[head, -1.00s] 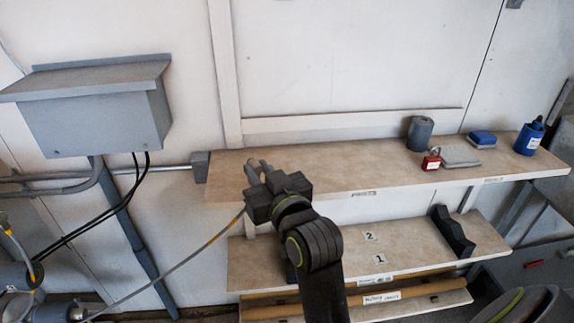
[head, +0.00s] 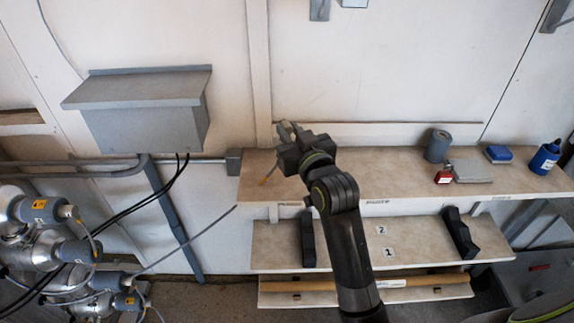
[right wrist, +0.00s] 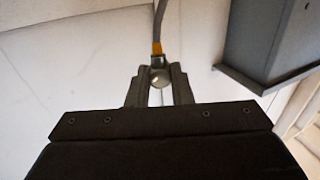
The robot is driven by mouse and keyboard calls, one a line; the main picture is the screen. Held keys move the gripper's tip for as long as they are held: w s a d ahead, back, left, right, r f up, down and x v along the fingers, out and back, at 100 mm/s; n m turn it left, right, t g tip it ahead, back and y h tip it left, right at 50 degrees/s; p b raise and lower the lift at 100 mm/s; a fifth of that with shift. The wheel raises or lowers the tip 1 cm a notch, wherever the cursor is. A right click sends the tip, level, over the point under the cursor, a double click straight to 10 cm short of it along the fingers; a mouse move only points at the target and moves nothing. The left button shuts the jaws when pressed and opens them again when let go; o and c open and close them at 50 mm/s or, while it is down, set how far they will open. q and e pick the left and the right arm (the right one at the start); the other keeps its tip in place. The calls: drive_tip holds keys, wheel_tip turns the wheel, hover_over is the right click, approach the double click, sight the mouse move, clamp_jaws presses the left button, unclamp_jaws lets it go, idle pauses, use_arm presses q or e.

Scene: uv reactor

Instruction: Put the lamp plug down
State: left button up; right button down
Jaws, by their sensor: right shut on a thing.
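The lamp plug (right wrist: 157,76) is between the fingers of my right gripper (right wrist: 159,88) in the right wrist view, with a round metal face, a yellow-orange band and a grey cable rising from it. In the head view my right gripper (head: 289,129) is at the left end of the upper shelf (head: 345,180), its fingertips against the back wall in the picture. I cannot tell the plug's height above the shelf. My left gripper is not in view.
A grey wall box (head: 145,120) hangs at the left. A grey cylinder (head: 437,146), red padlock (head: 444,176), grey cloth (head: 472,172), blue block (head: 498,154) and blue bottle (head: 545,158) stand right on the upper shelf. Its middle is clear. Black cradles (head: 307,240) sit on the lower shelf.

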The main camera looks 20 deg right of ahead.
drive_tip(key=shift+w+r, duration=0.2)
drive_tip(key=shift+w, duration=0.05)
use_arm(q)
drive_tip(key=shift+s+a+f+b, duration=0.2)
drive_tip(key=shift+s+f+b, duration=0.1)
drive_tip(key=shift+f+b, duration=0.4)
use_arm(e)
wheel_tip(320, 180, down, 10)
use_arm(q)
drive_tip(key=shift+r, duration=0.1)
use_arm(e)
drive_tip(key=shift+f, duration=0.25)
drive_tip(key=shift+f+b, duration=0.35)
drive_tip(key=shift+b, duration=0.05)
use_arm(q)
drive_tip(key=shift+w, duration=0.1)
use_arm(e)
drive_tip(key=c, duration=1.3)
unclamp_jaws()
drive_tip(key=shift+r, duration=0.15)
